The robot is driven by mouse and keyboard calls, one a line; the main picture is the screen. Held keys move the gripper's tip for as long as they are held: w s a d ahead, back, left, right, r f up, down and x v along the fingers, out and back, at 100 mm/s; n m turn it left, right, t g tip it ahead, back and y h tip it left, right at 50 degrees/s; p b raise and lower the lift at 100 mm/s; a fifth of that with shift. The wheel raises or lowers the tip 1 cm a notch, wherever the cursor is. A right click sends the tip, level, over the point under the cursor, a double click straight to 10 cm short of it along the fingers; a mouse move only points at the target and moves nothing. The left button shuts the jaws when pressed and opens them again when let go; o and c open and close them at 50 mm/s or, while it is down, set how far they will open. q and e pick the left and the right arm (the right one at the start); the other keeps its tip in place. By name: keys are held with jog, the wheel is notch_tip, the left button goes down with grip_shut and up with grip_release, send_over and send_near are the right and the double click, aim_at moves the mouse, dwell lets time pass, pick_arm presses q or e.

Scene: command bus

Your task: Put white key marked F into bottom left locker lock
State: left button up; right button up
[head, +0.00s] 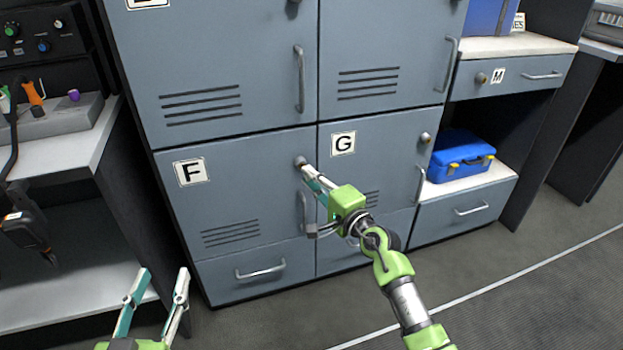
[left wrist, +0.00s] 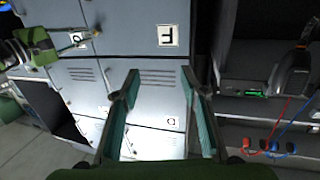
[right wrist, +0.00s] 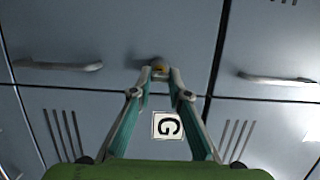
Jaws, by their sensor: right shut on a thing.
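The bottom left locker (head: 240,200) carries a white F label (head: 191,171). Its round lock (head: 300,161) is at the upper right of its door, beside the G locker's edge. My right gripper (head: 308,171) is at this lock, its fingertips closed together. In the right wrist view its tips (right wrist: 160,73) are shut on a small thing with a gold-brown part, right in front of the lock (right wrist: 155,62). The key is mostly hidden, and I cannot tell how far it is inside. My left gripper (head: 163,272) is open and empty, low at the left; it also shows in the left wrist view (left wrist: 160,75).
The G locker (head: 385,150) adjoins on the right. Door handles (head: 299,78) stick out nearby. A blue case (head: 460,155) sits on a shelf at right. A workbench (head: 60,155) with tools stands at left. The floor in front is clear.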

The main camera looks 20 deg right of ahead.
pick_arm(q)
jog(key=shift+w+r, duration=0.1)
jog(key=shift+r, duration=0.25)
pick_arm(e)
jog(key=shift+w, duration=0.3)
pick_arm(q)
jog(key=shift+d+r+t, duration=0.1)
jog(key=shift+r+t, duration=0.15)
jog(key=shift+t, duration=0.05)
pick_arm(e)
jog(key=shift+w, duration=0.15)
pick_arm(q)
jog(key=shift+r, duration=0.2)
pick_arm(e)
jog(key=shift+w, duration=0.15)
pick_arm(q)
jog(key=shift+f, duration=0.1)
dwell(0.5)
jog(key=shift+f, duration=0.8)
jog(key=shift+r, duration=0.2)
jog(key=shift+r, duration=0.6)
pick_arm(e)
jog(key=shift+w, duration=0.25)
